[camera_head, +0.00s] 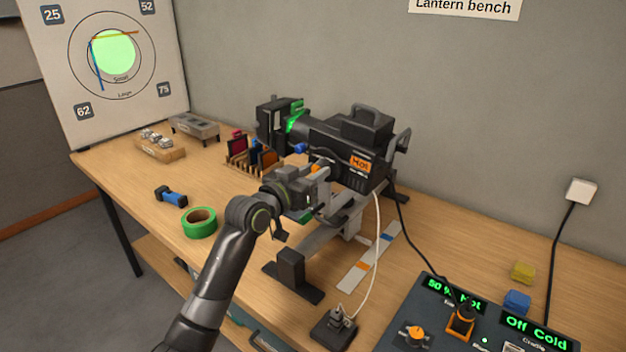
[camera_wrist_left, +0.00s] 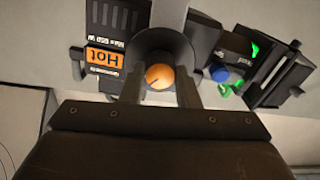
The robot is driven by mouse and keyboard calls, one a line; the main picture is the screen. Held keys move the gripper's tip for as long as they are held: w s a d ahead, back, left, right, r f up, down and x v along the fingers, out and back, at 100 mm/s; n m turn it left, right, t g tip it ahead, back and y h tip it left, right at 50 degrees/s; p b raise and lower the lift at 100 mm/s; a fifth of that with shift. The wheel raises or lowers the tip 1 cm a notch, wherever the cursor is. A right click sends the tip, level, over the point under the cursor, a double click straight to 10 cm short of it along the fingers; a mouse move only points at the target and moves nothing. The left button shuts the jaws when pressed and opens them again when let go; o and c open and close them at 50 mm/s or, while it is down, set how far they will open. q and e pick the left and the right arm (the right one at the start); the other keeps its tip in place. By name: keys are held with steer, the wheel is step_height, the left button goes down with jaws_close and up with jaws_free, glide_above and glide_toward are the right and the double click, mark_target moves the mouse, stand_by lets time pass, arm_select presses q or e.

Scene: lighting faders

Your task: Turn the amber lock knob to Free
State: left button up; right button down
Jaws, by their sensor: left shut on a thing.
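The lantern (camera_head: 345,150) is a black fixture on a stand on the bench, with an orange "Hot" label. The amber knob (camera_wrist_left: 158,76) is a small round orange knob with a dark pointer line on its face. It shows between my two fingers in the left wrist view, and a bit of it (camera_head: 316,168) shows beside the lantern in the head view. My left gripper (camera_wrist_left: 160,85) is shut on the amber knob. In the head view the left gripper (camera_head: 310,185) is at the lantern's near side. No Free marking is readable. My right gripper is not in view.
A blue knob (camera_head: 300,148) sits close to the gripper. Green tape (camera_head: 199,222), a blue-and-black tool (camera_head: 171,196) and a rack of coloured filters (camera_head: 250,155) lie to the left. A control panel (camera_head: 400,310) with an orange knob stands front right. A white cable hangs near the stand.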

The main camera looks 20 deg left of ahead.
arm_select(q)
steer(key=shift+f+m, duration=0.1)
steer(key=shift+m, duration=0.4)
steer(key=o, duration=1)
steer(key=shift+s, duration=0.1)
steer(key=b+v, duration=0.2)
steer(key=v, duration=1.5)
steer(key=shift+s+a, duration=0.1)
steer(key=shift+s, duration=0.05)
